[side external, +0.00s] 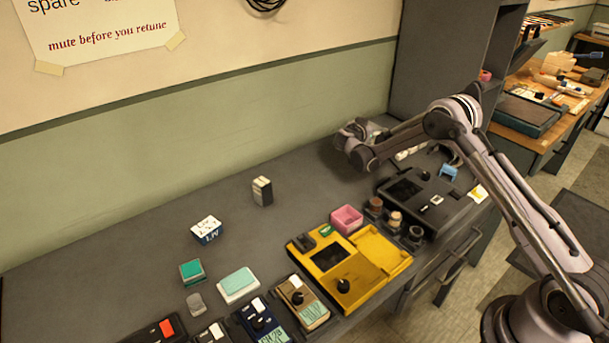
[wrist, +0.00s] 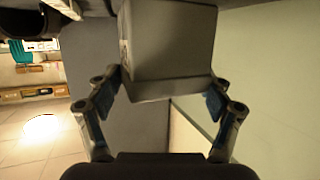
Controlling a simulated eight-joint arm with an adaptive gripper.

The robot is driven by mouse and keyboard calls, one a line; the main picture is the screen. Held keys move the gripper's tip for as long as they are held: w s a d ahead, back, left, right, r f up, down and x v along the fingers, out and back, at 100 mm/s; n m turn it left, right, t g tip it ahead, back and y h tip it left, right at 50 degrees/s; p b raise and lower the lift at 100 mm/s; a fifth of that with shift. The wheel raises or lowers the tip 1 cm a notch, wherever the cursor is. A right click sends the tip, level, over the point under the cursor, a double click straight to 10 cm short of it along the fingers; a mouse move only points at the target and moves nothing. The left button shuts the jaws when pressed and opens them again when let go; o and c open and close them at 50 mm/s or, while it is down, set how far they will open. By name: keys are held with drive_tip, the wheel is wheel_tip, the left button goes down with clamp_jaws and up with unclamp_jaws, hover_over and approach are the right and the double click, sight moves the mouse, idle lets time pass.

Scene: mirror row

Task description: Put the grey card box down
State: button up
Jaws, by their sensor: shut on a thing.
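The grey card box (wrist: 170,40) fills the top middle of the wrist view. My gripper (wrist: 168,90) is shut on it, with one blue-padded finger at each side of its near end. In the side external view my gripper (side external: 352,138) is at the back of the grey bench (side external: 130,262), close to the green wall. I cannot pick out the box in that view, and I cannot tell whether it touches the bench.
A small dark box with a pale face (side external: 262,191) and a blue-and-white box (side external: 207,230) stand on the bench. A dark cabinet (side external: 440,60) stands behind.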

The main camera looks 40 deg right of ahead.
drive_tip(key=shift+f, duration=1.4)
drive_tip(key=o, duration=1.3)
drive_tip(key=shift+f, duration=0.1)
